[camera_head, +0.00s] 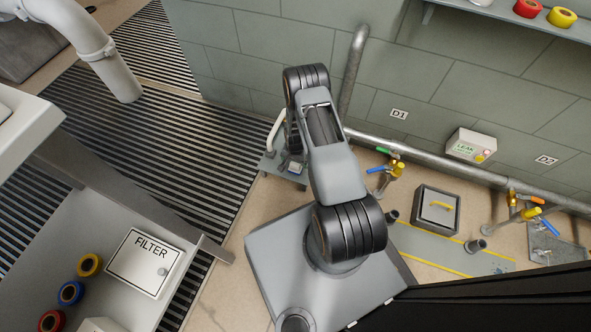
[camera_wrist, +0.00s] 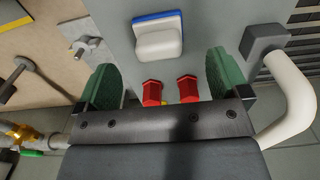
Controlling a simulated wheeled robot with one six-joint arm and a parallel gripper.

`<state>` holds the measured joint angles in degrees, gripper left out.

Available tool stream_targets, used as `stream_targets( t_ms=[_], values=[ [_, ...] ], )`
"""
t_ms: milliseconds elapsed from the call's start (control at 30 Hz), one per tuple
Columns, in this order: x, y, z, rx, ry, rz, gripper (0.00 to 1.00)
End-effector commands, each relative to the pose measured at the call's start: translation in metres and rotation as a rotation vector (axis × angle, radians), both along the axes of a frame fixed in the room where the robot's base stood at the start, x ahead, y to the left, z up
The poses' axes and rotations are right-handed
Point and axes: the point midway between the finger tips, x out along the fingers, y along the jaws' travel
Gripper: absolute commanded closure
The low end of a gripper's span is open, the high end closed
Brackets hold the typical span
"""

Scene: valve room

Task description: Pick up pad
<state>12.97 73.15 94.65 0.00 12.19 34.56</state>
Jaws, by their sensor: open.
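The pad (camera_wrist: 158,42), a white rounded block with a blue edge, lies on a grey plate (camera_wrist: 203,20) in the wrist view. My fingers are hidden behind my arm in the head view.
Two red fittings (camera_wrist: 152,92) show between my fingers, nearer the palm. A white curved handle (camera_wrist: 294,100) is close to the right finger. A bolt (camera_wrist: 88,46) stands at the plate's left edge. A wall pipe (camera_head: 440,160) runs behind the arm.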

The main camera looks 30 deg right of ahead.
Motion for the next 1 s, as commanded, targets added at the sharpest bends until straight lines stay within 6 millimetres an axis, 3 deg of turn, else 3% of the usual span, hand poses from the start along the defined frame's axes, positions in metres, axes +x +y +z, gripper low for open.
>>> stream_targets(
  t_ms=[267, 633, 900, 1000],
  values=[
    [0.0, 0.0, -0.013, 0.0, 0.0, 0.001, 0.06],
    [-0.002, 0.0, -0.058, 0.001, 0.001, 0.001, 0.06],
    [-0.002, 0.0, -0.059, 0.0, 0.0, 0.001, 0.07],
    [-0.002, 0.0, -0.059, 0.0, 0.0, 0.001, 0.17]
  ],
)
